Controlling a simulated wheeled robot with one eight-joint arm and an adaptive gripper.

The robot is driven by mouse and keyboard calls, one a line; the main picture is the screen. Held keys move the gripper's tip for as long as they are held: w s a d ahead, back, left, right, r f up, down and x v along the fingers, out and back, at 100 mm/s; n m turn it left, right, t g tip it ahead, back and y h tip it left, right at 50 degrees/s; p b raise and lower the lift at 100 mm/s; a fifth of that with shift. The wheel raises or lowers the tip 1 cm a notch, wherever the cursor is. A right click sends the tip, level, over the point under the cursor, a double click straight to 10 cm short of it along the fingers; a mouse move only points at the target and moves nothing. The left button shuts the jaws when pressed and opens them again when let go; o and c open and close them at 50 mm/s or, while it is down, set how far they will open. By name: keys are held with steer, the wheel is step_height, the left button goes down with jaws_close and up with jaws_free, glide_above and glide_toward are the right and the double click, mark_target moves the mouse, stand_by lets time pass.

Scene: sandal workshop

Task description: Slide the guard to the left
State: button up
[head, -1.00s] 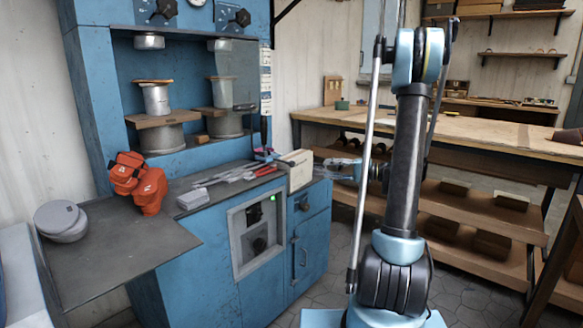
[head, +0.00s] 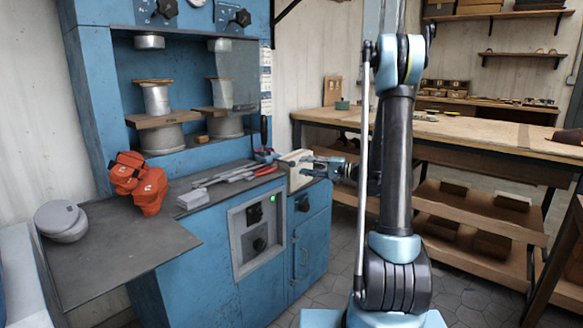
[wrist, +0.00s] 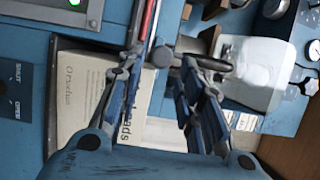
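The guard (head: 238,80) is a see-through panel at the right side of the blue press opening. Its dark handle (head: 245,107) sits low on the panel. In the wrist view, a pale, translucent panel (wrist: 265,72) that looks like the guard is at upper right, with a dark bar-like handle (wrist: 207,62) at its near side. My gripper (head: 313,167) is right of and below the guard, apart from it, beside a cream box. In the wrist view my gripper (wrist: 162,62) has its fingers spread, with nothing held between them.
The cream box or book (head: 299,172) stands on the press counter's right end, close to my fingers. Metal tools (head: 232,175), an orange object (head: 140,182) and grey pads (head: 61,220) lie farther left. A wooden bench (head: 470,132) stands behind my arm.

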mark_target(292, 164)
steer(key=x, duration=0.6)
steer(key=shift+a, duration=0.3)
jaws_close()
